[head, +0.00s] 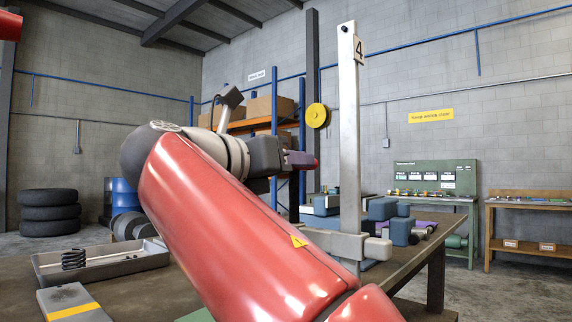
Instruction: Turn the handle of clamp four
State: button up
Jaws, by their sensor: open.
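Clamp four shows as a tall pale metal bar (348,130) standing upright right of centre, with a plate marked 4 (359,50) near its top. A pale crosspiece (340,243) is low on the bar, near the bench edge. I cannot make out the clamp's handle for certain. My gripper (308,161) is open, left of the bar and around its mid height. It points right and looks apart from the bar, though depth is hard to judge. My red arm hides much of the bench and the area below.
A grey tray (105,266) with a black spring (73,258) lies on the bench at left, beside a grey block with a yellow stripe (70,304). Blue-grey blocks (401,231) stand right of the bar. A yellow disc (317,115) shows left of the bar; its depth is unclear.

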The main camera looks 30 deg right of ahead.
grip_shut()
jog(key=shift+w+m+g+h+p, duration=0.2)
jog(key=shift+m+g+p, duration=0.3)
jog(key=shift+g, duration=0.4)
jog(key=shift+w+m+g+h+p, duration=0.1)
jog(key=shift+m+g+h+p, duration=0.15)
jog(key=shift+m+g, duration=0.55)
jog(key=m+g, duration=0.1)
jog(key=g, duration=0.1)
jog(key=m+g, duration=0.1)
jog(key=g, duration=0.1)
jog(key=shift+w+a, duration=0.1)
jog(key=shift+w, duration=0.1)
jog(key=shift+w+m+g+y, duration=0.15)
jog(key=shift+m+g+y, duration=0.1)
jog(key=shift+m+g, duration=1.35)
jog(key=shift+g, duration=0.6)
